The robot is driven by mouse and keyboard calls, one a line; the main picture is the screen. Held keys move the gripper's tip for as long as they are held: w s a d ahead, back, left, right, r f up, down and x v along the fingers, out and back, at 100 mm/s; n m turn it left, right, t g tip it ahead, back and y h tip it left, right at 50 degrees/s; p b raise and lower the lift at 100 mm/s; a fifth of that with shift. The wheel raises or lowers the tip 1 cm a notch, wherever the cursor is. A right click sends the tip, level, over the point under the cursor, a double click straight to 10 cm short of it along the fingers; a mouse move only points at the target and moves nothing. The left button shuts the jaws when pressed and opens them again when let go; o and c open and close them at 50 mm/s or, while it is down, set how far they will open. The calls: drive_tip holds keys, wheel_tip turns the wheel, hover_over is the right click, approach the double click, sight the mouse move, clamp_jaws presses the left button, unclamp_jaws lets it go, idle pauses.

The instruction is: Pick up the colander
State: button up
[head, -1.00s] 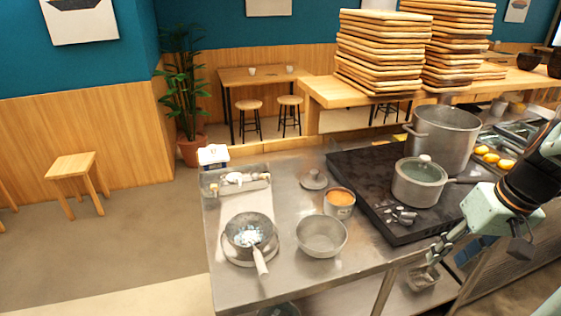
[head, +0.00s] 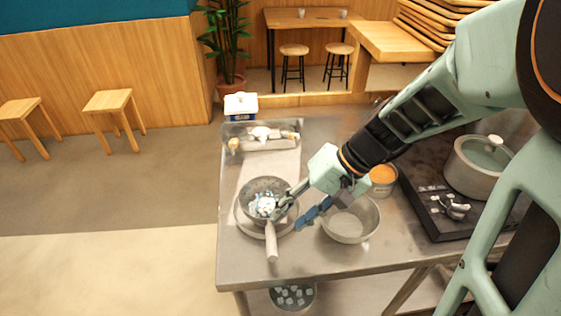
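A dark round vessel with a long pale handle (head: 271,240), which looks like the colander, sits on a round base at the left of the steel counter. White-blue pieces (head: 264,205) lie in it. Any holes in its wall are too small to tell. My gripper (head: 288,217) reaches in from the right, with its fingers apart and nothing visible between them. Its fingers are at the vessel's right side, near the handle's root. One finger overlaps the rim in view; I cannot tell whether it touches.
A plain metal bowl (head: 350,221) stands just right of the gripper, partly under it. A tin with orange contents (head: 382,179) is behind it. A lidded pot (head: 478,167) stands on the dark stove at right. A tray (head: 238,131) lies at the counter's back left.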

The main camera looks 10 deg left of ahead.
sight(273, 229)
drive_tip(key=x, duration=0.8)
drive_tip(key=shift+w+a+r, duration=0.1)
drive_tip(key=shift+a, duration=0.1)
clamp_jaws()
